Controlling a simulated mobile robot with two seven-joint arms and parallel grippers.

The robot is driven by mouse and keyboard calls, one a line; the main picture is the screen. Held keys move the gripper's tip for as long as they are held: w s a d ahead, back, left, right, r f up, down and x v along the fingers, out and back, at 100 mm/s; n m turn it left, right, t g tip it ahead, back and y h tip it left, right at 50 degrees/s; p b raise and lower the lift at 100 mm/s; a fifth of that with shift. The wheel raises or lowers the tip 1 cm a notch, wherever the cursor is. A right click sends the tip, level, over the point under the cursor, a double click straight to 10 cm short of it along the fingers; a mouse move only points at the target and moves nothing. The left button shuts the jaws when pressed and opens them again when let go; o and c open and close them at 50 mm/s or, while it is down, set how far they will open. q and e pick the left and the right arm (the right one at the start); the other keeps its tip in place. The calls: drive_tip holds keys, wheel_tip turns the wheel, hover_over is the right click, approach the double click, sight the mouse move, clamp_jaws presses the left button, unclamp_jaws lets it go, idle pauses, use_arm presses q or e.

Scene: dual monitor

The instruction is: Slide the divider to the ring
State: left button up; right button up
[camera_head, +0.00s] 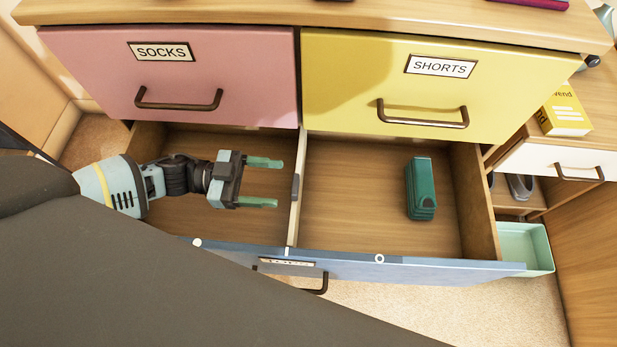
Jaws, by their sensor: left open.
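The divider (303,165) is a thin upright wooden board running front to back in the open lower drawer, with a dark grip (295,187) on its left face. It splits the drawer into two compartments. The ring (379,258) is a small white outline circle on the drawer's blue front rim, right of the divider. My left gripper (279,183) is over the left compartment, jaws open and empty. Its greenish fingers point right at the divider, just left of the dark grip and apart from it. My right gripper is not in view.
A green stapler-like object (420,188) stands in the right compartment. A filled white dot (197,243) marks the rim at left. The pink SOCKS drawer (230,75) and yellow SHORTS drawer (350,70) are closed above. A mint bin (540,250) is at the right.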

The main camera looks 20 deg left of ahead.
use_arm(q)
drive_tip(key=x, duration=0.7)
drive_tip(key=shift+d+b, duration=0.4)
drive_tip(key=shift+b, duration=0.05)
drive_tip(key=shift+w, duration=0.1)
drive_tip(key=shift+c, duration=0.2)
drive_tip(key=c, duration=1.4)
drive_tip(key=shift+o, duration=0.2)
drive_tip(key=p+x, duration=0.1)
drive_tip(key=x, duration=1.5)
drive_tip(key=shift+d, duration=0.15)
drive_tip(key=o, duration=1.4)
drive_tip(key=shift+d, duration=0.15)
